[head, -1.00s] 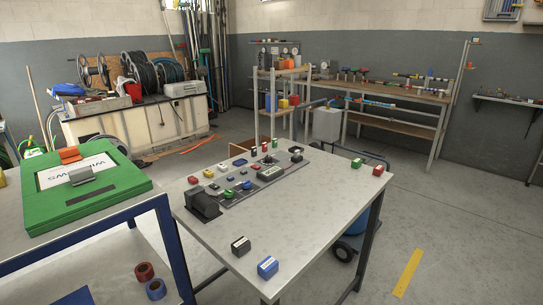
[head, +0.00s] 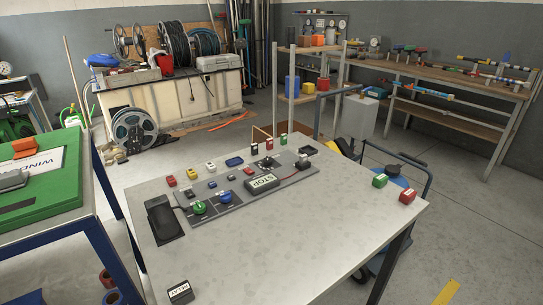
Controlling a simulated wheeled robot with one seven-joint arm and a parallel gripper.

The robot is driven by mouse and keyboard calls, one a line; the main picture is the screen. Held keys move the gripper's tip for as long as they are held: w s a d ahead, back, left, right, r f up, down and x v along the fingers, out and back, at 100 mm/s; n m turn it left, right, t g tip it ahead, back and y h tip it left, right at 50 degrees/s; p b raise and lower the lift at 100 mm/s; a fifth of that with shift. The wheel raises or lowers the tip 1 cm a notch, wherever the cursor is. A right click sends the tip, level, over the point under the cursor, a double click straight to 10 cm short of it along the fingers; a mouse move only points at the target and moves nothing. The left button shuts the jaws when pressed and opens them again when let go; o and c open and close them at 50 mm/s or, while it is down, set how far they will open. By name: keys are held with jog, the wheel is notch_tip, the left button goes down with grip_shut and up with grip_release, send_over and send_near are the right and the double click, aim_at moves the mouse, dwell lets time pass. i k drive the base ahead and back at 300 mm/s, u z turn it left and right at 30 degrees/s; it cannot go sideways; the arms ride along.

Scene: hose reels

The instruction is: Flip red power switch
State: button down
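A grey control panel (head: 238,208) lies on the metal table (head: 330,238) in the head view. Small red blocks stand around the panel: one at the left (head: 171,181), one at the back (head: 255,141) and one at the right table edge (head: 407,197). I cannot tell which red part is the power switch, or its position. My gripper is not in view.
A black device (head: 163,217) stands at the panel's left end, and a RELAY block (head: 180,292) lies near the front edge. A green case (head: 40,180) is on the left table. A blue cart (head: 400,185) stands behind the right edge. The table's front right is clear.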

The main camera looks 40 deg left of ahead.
aim_at(248, 171)
jog(key=i, duration=1.7)
jog(key=u, duration=2.65)
